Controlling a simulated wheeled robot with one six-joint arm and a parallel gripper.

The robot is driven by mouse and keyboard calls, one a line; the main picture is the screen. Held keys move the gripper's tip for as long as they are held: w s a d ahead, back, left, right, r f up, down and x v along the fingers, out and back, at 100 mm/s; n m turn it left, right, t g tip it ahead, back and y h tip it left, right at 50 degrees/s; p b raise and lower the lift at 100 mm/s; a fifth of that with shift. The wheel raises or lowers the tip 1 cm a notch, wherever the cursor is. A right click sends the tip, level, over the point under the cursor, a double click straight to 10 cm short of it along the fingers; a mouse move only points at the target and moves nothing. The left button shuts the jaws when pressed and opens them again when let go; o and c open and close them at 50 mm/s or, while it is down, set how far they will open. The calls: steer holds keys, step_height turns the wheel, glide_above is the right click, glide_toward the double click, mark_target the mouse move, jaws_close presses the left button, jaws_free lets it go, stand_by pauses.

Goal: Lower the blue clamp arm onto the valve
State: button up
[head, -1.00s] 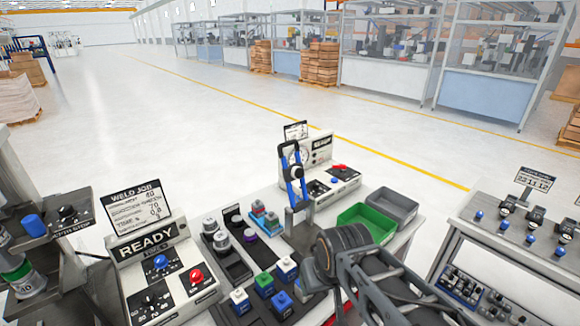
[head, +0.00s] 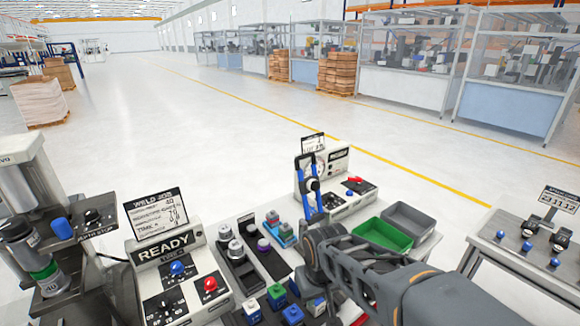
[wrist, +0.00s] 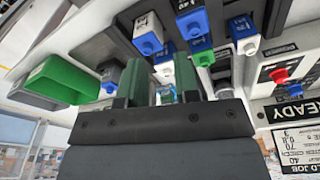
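The blue clamp arm (head: 309,196) stands upright at the back of the bench in the head view, with blue side bars and a dark top bar. Its base is partly hidden behind my arm. I cannot pick out the valve with certainty. In the wrist view my gripper (wrist: 162,82) is open, its two dark green fingers apart. A small teal-and-white thing shows beyond the gap, apparently not held. In the head view my wrist is in front of the clamp's base and the fingertips are not clearly visible.
A green bin (head: 381,235) and a grey bin (head: 408,219) sit right of the clamp. Several coloured blocks and grey cylinders lie left of my arm. The READY panel (head: 166,254) has blue and red buttons. A gauge box stands behind the clamp.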

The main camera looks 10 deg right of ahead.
steer(key=w+a+n+h+p, duration=0.1)
steer(key=w+a+n+h, duration=0.1)
steer(key=w, duration=0.5)
steer(key=w+a+f+n+h+p, duration=0.1)
steer(key=w+a+n+h, duration=0.1)
steer(key=w, duration=0.6)
steer(key=w+a+f+n+h+p, duration=0.1)
steer(key=w+a+n+h, duration=0.1)
steer(key=w, duration=0.6)
steer(key=shift+a+f+h, duration=0.15)
steer(key=shift+f+h, duration=0.1)
steer(key=shift+h, duration=0.05)
jaws_close()
steer(key=w+a+n+t+h+p, duration=0.1)
steer(key=w+a+n+t+h, duration=0.25)
steer(key=w, duration=0.55)
steer(key=w+a+r+m+h, duration=0.2)
steer(key=w+r+h, duration=0.1)
steer(key=r+h, duration=0.25)
step_height(320, 180, up, 9)
steer(key=s+d+m+g+h, duration=0.1)
steer(key=s+d+m+h, duration=0.1)
steer(key=m+h, duration=0.15)
steer(key=f+p+x, duration=0.1)
steer(key=p+x, duration=0.1)
steer(key=x, duration=0.7)
steer(key=shift+d+r+y, duration=0.25)
steer(key=shift+r+y, duration=0.1)
